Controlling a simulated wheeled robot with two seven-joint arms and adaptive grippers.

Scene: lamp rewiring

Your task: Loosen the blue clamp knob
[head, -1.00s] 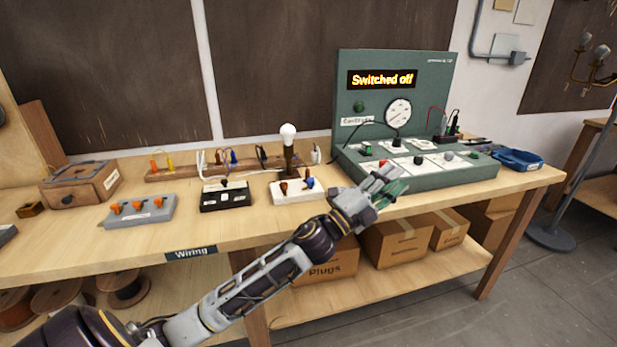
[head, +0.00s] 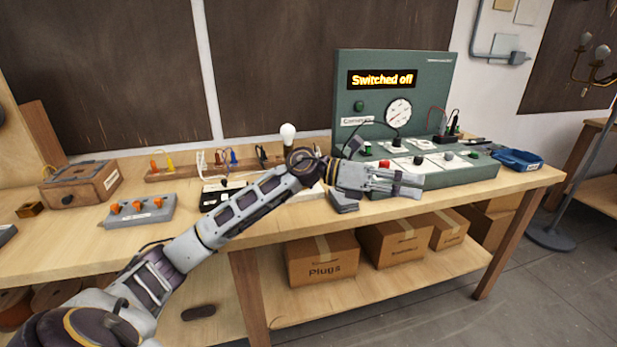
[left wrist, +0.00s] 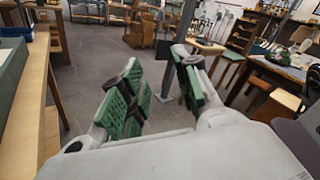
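The blue clamp knob does not show in the head view now; my left arm covers that spot. The white block (head: 306,194) of the lamp holder shows only in part below my forearm. Its bulb (head: 288,134) stands upright behind the arm. My left gripper (head: 408,184) is to the right of the block, in front of the green control panel, with its fingers pointing right. In the left wrist view its green-padded fingers (left wrist: 160,92) are apart with nothing between them. My right gripper is not in view.
The green panel (head: 440,178) reads "Switched off" on its display (head: 382,79). A grey block with orange knobs (head: 138,210) and a wooden box (head: 80,185) stand at the left. A blue tray (head: 518,160) is at the right end.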

